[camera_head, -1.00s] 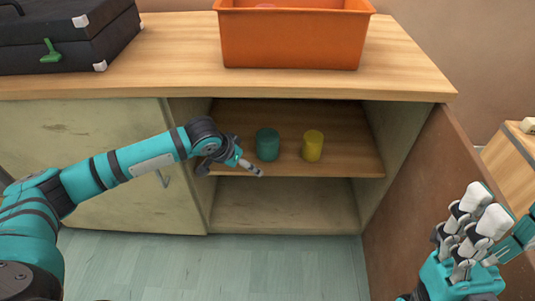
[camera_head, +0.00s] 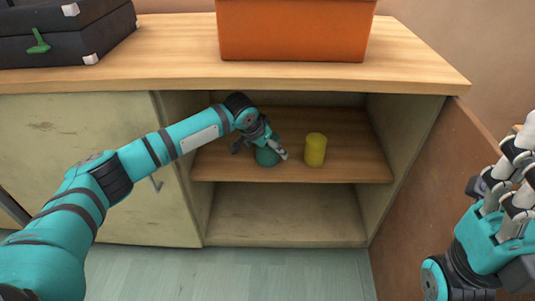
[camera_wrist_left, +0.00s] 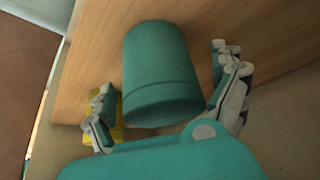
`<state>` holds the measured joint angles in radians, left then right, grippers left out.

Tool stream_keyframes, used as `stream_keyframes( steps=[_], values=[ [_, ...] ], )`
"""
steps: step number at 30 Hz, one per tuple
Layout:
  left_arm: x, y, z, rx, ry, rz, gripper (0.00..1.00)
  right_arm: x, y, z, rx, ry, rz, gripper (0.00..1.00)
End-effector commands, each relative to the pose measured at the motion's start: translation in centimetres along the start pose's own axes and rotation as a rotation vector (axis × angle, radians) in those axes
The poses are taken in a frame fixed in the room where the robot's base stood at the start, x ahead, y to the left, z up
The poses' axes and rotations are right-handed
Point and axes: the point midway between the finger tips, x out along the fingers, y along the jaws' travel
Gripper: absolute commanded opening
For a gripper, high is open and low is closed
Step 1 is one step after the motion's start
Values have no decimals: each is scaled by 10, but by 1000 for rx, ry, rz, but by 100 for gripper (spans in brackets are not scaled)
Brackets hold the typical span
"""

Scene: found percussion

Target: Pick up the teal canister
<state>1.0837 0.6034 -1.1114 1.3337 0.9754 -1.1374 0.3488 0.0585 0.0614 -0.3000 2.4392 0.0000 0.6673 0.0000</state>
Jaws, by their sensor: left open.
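The teal canister (camera_head: 266,157) stands on the cabinet's upper shelf, partly hidden behind my left gripper in the head view. My left gripper (camera_head: 262,152) reaches into the cabinet from the left. In the left wrist view, the teal canister (camera_wrist_left: 160,75) lies between the open fingers of my left gripper (camera_wrist_left: 168,102), with a visible gap on the right side. My right gripper (camera_head: 505,195) is at the right edge of the head view, away from the shelf; its jaw opening is unclear.
A yellow canister (camera_head: 316,150) stands on the shelf just right of the teal one. An orange bin (camera_head: 292,30) and a black case (camera_head: 60,35) sit on the cabinet top. The open brown door (camera_head: 425,200) bounds the right. The lower shelf (camera_head: 285,215) is empty.

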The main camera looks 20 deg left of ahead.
Motion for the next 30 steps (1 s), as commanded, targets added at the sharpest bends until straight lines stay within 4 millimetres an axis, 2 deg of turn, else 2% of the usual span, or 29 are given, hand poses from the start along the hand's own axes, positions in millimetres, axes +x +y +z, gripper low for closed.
stream_keyframes(
  steps=[8, 22, 30],
  values=[
    [2, 0, 0, 0, 1, 0, 94, 2, 0, 0, -1, 4, -2, 51],
    [2, 0, 0, 0, 1, 0, 33, 2, 0, 0, 0, 5, -3, 51],
    [2, 0, -1, 0, 2, 0, 33, 2, 0, -1, 0, 6, -2, 51]
  ],
)
